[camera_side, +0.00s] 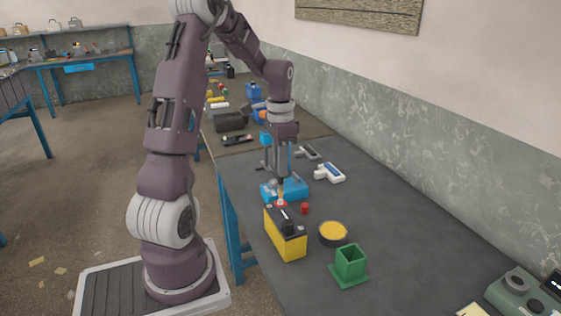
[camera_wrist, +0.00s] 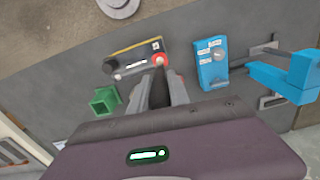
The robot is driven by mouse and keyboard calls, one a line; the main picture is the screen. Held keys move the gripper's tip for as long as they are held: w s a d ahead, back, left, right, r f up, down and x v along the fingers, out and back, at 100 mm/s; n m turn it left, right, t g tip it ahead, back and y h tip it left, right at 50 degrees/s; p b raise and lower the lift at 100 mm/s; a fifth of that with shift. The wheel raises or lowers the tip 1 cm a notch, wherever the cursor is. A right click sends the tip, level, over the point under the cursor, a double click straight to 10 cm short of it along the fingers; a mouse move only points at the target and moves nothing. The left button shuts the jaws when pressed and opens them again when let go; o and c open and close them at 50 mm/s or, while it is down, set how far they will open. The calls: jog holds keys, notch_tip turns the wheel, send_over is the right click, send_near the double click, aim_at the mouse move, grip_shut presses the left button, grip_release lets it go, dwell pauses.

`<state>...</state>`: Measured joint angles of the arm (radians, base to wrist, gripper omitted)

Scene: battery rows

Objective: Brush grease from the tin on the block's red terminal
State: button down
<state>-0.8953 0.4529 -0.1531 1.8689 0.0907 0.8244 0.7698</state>
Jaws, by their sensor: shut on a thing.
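The yellow block (camera_side: 291,245) with a dark top stands on the grey table; it also shows in the wrist view (camera_wrist: 135,52). Its red terminal (camera_side: 281,204) is at the far end, and shows in the wrist view (camera_wrist: 160,59) just ahead of my fingers. My gripper (camera_side: 281,178) is shut on the brush (camera_wrist: 159,88) and points down over the red terminal. The brush end is at or just above the terminal; I cannot tell whether it touches. The round tin (camera_side: 333,233) of yellow grease stands right of the block, hidden in the wrist view.
A green square holder (camera_side: 350,264) stands empty in front of the tin. A small red cap (camera_side: 305,208) lies beside the block. A blue box (camera_side: 291,190) sits close behind the terminal. A white and blue tool (camera_side: 329,173) lies farther back. The table's right part is mostly clear.

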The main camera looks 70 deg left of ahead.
jog(key=shift+f, duration=0.5)
dwell(0.9)
jog(key=shift+d, duration=0.2)
jog(key=shift+a, duration=0.4)
dwell(0.8)
jog(key=shift+d, duration=0.4)
dwell(0.4)
jog(key=shift+a, duration=0.4)
dwell(0.3)
jog(key=shift+d, duration=0.4)
dwell(0.5)
jog(key=shift+a, duration=0.2)
dwell(0.3)
